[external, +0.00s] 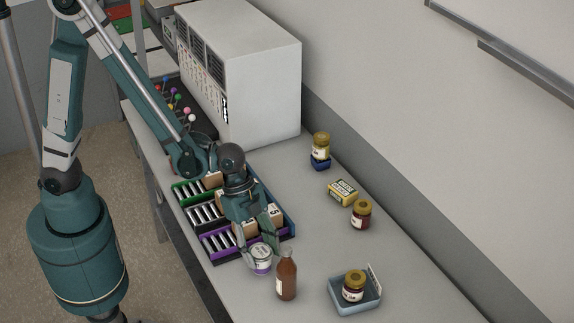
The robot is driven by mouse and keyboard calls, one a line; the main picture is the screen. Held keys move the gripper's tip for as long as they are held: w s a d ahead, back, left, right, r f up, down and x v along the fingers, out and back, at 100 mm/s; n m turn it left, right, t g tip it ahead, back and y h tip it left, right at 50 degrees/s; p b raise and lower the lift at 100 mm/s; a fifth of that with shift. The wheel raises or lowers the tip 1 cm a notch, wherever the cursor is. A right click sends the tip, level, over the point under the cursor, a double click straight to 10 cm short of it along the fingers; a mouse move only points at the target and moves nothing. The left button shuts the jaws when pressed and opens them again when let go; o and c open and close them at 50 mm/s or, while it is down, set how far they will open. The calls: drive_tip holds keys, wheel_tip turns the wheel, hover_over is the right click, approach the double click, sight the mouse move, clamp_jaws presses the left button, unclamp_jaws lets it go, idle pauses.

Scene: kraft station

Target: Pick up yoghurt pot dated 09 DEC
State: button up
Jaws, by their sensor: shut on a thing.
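A white pot (261,261) with a purple band, which looks like the yoghurt pot, is at the front end of the purple-edged rack. Its date is too small to read. My gripper (258,248) is over it, pointing down, with its fingers on either side of the pot's upper part. It is shut on the pot. The pot looks upright; I cannot tell whether it is resting on the table or lifted. The fingers hide part of its rim.
A brown bottle (287,276) stands close to the right of the pot. A blue-grey tray (341,303) holds a jar (354,285). Another jar (361,214), a yellow box (343,192) and a jar on a blue stand (320,146) are farther back. Racks (208,214) lie left.

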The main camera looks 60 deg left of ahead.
drive_tip(key=shift+r, duration=0.1)
drive_tip(key=shift+r+p, duration=0.5)
drive_tip(key=shift+r, duration=4.4)
